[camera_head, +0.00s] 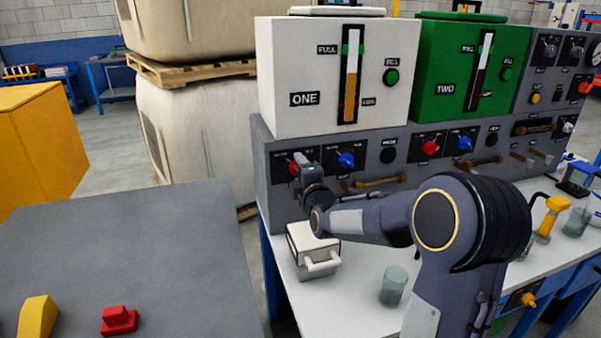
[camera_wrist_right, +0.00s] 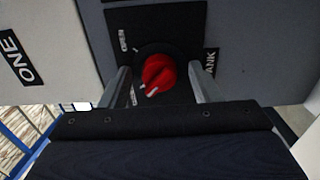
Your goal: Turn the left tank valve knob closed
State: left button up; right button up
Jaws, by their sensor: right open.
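The red valve knob (camera_wrist_right: 158,72) sits on a black plate (camera_wrist_right: 160,25) on the grey panel below the white tank marked ONE (camera_head: 310,72). In the right wrist view its white pointer is toward the lower left, and the word OPEN shows at the plate's edge. My right gripper (camera_wrist_right: 161,88) is open, with one finger on each side of the knob and visible gaps between. In the head view my right gripper (camera_head: 304,172) is at the panel and partly covers the red knob (camera_head: 293,168). My left gripper is in neither view.
A blue knob (camera_head: 346,160) and a brass handle (camera_head: 380,182) are to the right of my right gripper. A white box with a handle (camera_head: 313,251) and a glass beaker (camera_head: 393,286) stand on the bench below my arm. A green tank (camera_head: 468,70) stands farther right.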

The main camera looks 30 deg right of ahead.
jog(key=shift+s, duration=0.1)
jog(key=v, duration=0.7)
jog(key=shift+s+a, duration=0.15)
jog(key=shift+s, duration=0.2)
